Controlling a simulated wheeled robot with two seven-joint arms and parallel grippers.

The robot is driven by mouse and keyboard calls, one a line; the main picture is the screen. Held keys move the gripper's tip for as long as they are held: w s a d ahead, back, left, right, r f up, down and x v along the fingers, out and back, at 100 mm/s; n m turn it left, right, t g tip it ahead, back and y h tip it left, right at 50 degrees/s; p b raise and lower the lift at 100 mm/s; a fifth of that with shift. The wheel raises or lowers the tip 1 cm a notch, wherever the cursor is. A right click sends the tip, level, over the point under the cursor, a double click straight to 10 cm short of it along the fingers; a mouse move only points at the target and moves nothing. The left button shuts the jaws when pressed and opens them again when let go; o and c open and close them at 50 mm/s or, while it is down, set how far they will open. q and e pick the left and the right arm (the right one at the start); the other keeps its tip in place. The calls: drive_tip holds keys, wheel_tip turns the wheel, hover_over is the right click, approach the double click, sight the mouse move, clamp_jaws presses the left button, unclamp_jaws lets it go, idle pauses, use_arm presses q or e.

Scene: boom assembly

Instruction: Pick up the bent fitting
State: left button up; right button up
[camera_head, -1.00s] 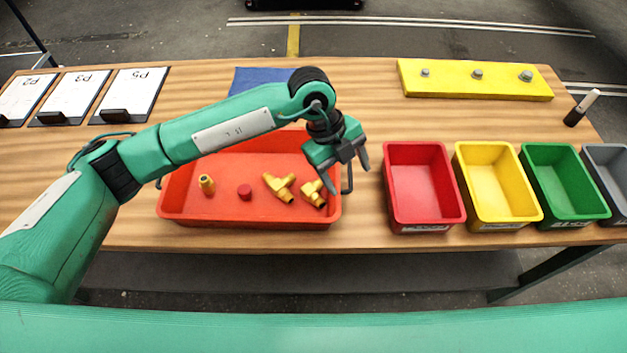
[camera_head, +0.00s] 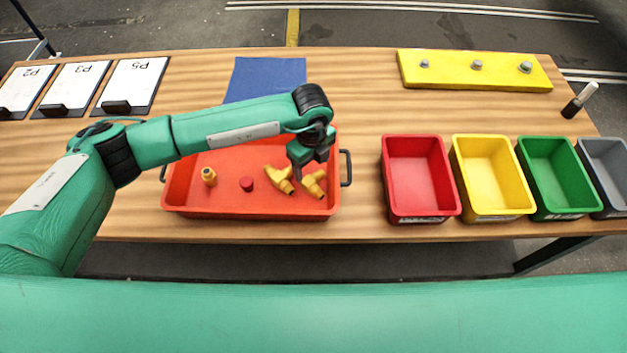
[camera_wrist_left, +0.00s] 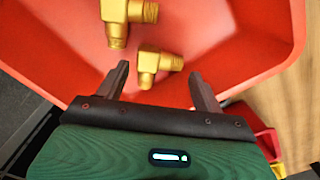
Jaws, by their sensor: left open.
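The bent fitting (camera_head: 315,184), a brass-coloured elbow, lies at the right end of the orange-red tray (camera_head: 240,212). In the left wrist view the bent fitting (camera_wrist_left: 152,62) shows between and just beyond the fingertips. My left gripper (camera_head: 310,170) is over the right end of the tray, above the bent fitting; it also shows in the left wrist view (camera_wrist_left: 159,70), open with nothing between its fingers. A brass tee fitting (camera_head: 280,180) lies close to the left of the bent fitting. My right gripper is not in view.
The tray also holds a brass straight fitting (camera_head: 208,176) and a red cap (camera_head: 246,184). A red bin (camera_head: 420,216), a yellow bin (camera_head: 493,213), a green bin (camera_head: 560,211) and a grey bin stand to the right. A blue mat (camera_head: 265,75) lies behind the tray.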

sight(312, 176)
use_arm(q)
wheel_tip(312, 176, down, 4)
drive_tip(key=shift+r+p, duration=0.1)
drive_tip(key=shift+p, duration=1.05)
drive_tip(key=shift+f, duration=0.4)
drive_tip(key=shift+w, duration=0.1)
drive_tip(key=c, duration=0.7)
drive_tip(key=shift+c, duration=0.2)
drive_tip(key=shift+r, duration=0.1)
